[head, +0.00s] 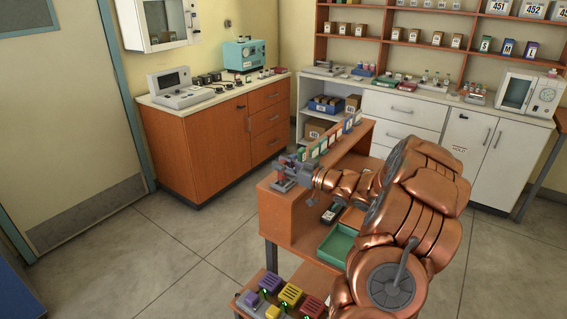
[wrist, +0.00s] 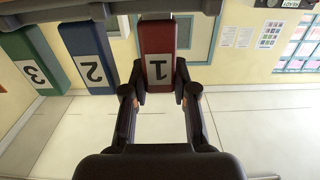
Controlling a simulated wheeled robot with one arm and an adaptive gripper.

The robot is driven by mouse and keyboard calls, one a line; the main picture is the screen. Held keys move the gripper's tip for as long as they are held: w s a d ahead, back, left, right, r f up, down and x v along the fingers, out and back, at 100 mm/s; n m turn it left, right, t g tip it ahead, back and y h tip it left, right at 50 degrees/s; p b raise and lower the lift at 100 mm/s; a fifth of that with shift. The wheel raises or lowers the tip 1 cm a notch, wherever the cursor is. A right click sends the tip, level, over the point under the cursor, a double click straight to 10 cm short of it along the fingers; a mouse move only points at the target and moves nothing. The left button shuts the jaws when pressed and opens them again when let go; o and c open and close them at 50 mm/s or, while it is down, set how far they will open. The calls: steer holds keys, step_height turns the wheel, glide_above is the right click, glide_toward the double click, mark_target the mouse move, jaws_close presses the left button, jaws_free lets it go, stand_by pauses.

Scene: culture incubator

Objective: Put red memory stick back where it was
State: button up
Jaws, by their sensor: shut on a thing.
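The red memory stick (wrist: 158,52) is a red block with a white label marked 1, upside down in the wrist view. The fingertips of my gripper (wrist: 160,92) are at both sides of its label end. In the head view my gripper (head: 290,176) is above the left end of the wooden desk's raised ledge, with a bit of red (head: 284,186) below it. A blue block (wrist: 87,55) marked 2 and a green block (wrist: 36,62) marked 3 stand beside the red one, apart from it. Whether the red stick touches the ledge cannot be told.
A green tray (head: 338,244) lies on the desk under my arm. The floor left of the desk (head: 200,235) is clear.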

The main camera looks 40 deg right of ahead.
steer(key=shift+f, duration=0.2)
steer(key=o, duration=0.7)
steer(key=shift+r, duration=0.2)
steer(key=b+v, duration=0.2)
steer(key=v, duration=1)
steer(key=shift+b, duration=0.4)
